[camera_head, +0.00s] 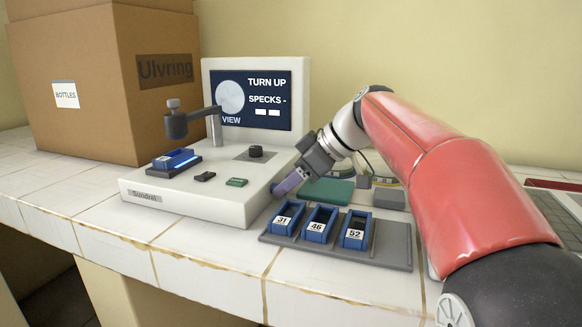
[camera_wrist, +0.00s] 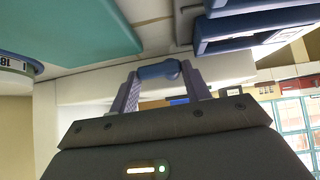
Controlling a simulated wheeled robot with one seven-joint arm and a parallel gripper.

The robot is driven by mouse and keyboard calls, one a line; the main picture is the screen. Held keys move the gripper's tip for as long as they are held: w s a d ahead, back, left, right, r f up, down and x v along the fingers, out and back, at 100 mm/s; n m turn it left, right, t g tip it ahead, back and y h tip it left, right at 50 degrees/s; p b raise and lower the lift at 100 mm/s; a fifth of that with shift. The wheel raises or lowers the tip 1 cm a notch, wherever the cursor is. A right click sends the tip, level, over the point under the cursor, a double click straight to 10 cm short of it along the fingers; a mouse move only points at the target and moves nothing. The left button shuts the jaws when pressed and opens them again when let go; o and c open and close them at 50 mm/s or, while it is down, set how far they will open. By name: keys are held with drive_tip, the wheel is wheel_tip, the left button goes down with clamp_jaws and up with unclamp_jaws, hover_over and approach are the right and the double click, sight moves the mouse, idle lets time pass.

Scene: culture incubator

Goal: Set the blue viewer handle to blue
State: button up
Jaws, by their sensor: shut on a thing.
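The viewer (camera_head: 205,195) is a white machine on the tiled counter, with a dark screen (camera_head: 256,100) reading "TURN UP", "SPECKS -" and "VIEW". A small blue cylindrical handle (camera_wrist: 160,70) shows between my fingertips in the wrist view. My gripper (camera_head: 281,191) is at the viewer's right side and is shut on this handle. In the head view the fingers mostly hide the handle. A blue tray (camera_head: 174,158) sits on the viewer's stage under a grey arm, beside a lit strip.
A grey rack (camera_head: 398,248) in front right holds blue trays numbered 31 (camera_head: 285,219), 46 (camera_head: 318,224) and 52 (camera_head: 355,230). A teal mat (camera_head: 330,192) lies behind it. A cardboard box (camera_head: 105,85) stands at back left. The counter's front left is clear.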

idle(0.3)
drive_tip(key=o, duration=0.7)
drive_tip(key=shift+d, duration=0.1)
drive_tip(key=v, duration=0.7)
drive_tip(key=shift+d+r, duration=0.25)
drive_tip(key=shift+r, duration=0.05)
